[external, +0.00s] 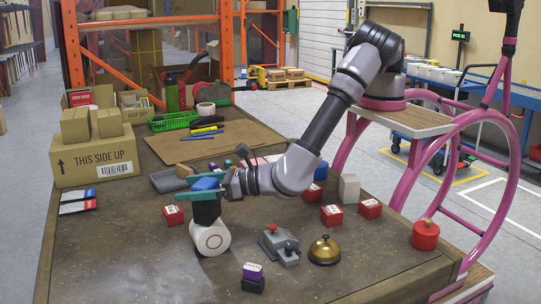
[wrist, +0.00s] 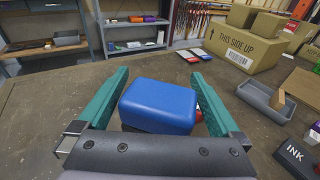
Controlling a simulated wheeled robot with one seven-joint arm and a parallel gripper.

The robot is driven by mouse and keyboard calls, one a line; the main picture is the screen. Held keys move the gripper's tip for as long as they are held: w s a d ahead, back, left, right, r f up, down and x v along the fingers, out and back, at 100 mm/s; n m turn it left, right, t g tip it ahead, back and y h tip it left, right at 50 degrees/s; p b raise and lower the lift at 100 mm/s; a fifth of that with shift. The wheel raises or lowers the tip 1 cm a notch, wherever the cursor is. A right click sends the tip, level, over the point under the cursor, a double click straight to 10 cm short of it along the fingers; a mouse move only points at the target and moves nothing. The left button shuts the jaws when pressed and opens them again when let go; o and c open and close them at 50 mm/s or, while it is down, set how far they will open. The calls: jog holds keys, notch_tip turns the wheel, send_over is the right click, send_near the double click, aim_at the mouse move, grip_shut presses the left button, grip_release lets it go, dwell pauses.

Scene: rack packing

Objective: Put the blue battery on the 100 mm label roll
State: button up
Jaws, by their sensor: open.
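The blue battery (external: 205,184) has a blue top over a black lower part. In the external view it is upright, directly above a white label roll (external: 210,241), whose round face with its hole is toward the camera. The black part meets the roll's upper edge in the picture; I cannot tell whether it rests on it. My gripper (external: 222,178) is at the battery's blue top. In the wrist view the battery (wrist: 160,107) is between the open teal fingers of my gripper (wrist: 161,75), slightly turned, with a gap at the left finger. The roll is hidden there.
A purple-and-black block (external: 252,278), a brass bell (external: 324,250) and a grey device with a red knob (external: 277,240) stand in front and to the right. Several red boxes (external: 332,216) are around. A grey tray (external: 168,181) and a cardboard box (external: 96,165) lie behind. The front left is clear.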

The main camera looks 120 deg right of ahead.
jog(key=v, duration=1.2)
jog(key=s+d+r+m+g, duration=0.5)
jog(key=d+r+m, duration=0.45)
jog(key=d, duration=0.25)
jog(key=s+d+r+m+g, duration=0.55)
jog(key=d+r+m, duration=0.25)
jog(key=d+r, duration=0.35)
jog(key=s+d+r+m+y, duration=0.3)
jog(key=s+r+m, duration=0.15)
jog(key=s, duration=0.35)
jog(key=s+d+r+m+y, duration=0.3)
jog(key=s+r+m, duration=0.15)
jog(key=s, duration=0.35)
jog(key=s+a+r+m+t+y, duration=0.1)
jog(key=s+r+m+y, duration=0.1)
jog(key=s, duration=0.6)
jog(key=s+a+r+m+t+y, duration=0.1)
jog(key=s+r+m+t, duration=0.1)
jog(key=s+m, duration=0.4)
jog(key=shift+s+r+y, duration=0.4)
jog(key=shift+s+r, duration=0.5)
jog(key=shift+s, duration=0.05)
jog(key=shift+t, duration=0.25)
